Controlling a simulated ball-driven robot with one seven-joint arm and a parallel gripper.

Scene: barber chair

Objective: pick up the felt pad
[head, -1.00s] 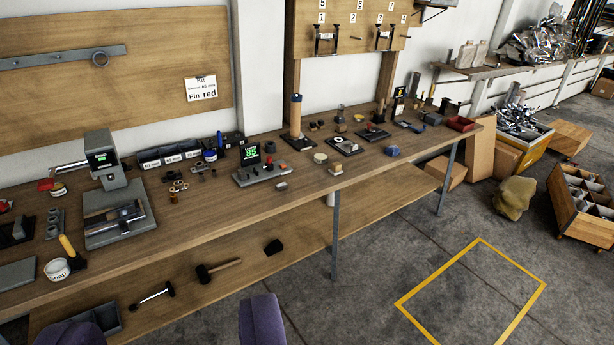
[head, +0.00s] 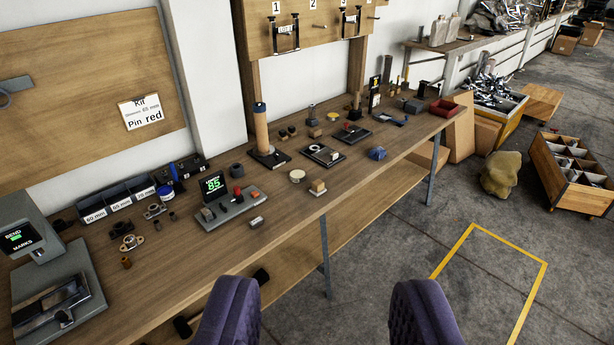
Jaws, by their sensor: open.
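A small round cream disc (head: 297,175), which looks like the felt pad, lies flat on the wooden workbench (head: 170,285) near its front edge. A small tan block (head: 318,187) on a dark base sits close to its right. My gripper (head: 328,285) shows as two purple padded fingers at the bottom of the view. They are wide apart with nothing between them. The gripper is apart from the disc, which appears above the gap and slightly left of its middle. The disc is not hidden.
A grey device with a green display (head: 226,202) stands left of the disc. A cardboard-coloured roll on a stand (head: 264,132) is behind it. A blue lump (head: 377,153) lies to the right. A bench leg (head: 325,258) stands below the front edge. Floor at right is open around a yellow outline (head: 515,255).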

